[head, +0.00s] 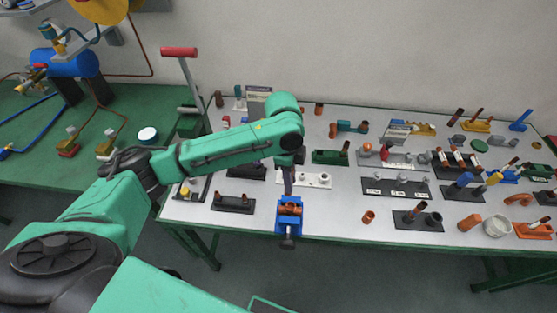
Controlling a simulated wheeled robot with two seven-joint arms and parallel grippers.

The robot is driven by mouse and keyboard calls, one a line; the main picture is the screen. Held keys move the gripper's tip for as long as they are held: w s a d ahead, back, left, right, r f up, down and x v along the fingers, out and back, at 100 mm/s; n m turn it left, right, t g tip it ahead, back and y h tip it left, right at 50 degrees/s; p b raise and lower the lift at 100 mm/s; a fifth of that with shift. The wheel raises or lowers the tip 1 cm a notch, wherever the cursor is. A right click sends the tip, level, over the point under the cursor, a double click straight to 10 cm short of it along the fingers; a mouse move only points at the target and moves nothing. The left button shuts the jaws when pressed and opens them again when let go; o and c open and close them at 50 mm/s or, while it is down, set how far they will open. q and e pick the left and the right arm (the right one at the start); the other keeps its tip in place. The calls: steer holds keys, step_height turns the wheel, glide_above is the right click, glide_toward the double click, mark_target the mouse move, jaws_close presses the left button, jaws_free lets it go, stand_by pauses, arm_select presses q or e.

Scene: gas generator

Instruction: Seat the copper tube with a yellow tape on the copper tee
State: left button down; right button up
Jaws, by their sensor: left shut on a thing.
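My left gripper (289,187) reaches down near the front edge of the table, just above a blue vise (289,226). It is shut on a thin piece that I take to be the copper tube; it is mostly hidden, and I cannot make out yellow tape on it. A copper fitting (290,209), which looks like the copper tee, sits in the top of the blue vise. The held piece is directly over the fitting or meets it; I cannot tell whether they touch. My right gripper is not in view.
The white table (335,222) holds many parts. A dark holder (233,203) stands left of the vise, and a loose copper piece (369,217) lies to its right. A black block (417,219) and a white cup (497,226) stand farther right. A red-handled lever (179,52) rises at the left.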

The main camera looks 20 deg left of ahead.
arm_select(q)
steer(key=shift+s, duration=0.1)
steer(key=f, duration=0.2)
steer(key=f+b, duration=0.1)
steer(key=f, duration=0.1)
steer(key=w+d+f, duration=0.1)
steer(key=f, duration=0.1)
steer(key=shift+f+b, duration=0.15)
steer(key=shift+b, duration=0.2)
steer(key=shift+s, duration=0.1)
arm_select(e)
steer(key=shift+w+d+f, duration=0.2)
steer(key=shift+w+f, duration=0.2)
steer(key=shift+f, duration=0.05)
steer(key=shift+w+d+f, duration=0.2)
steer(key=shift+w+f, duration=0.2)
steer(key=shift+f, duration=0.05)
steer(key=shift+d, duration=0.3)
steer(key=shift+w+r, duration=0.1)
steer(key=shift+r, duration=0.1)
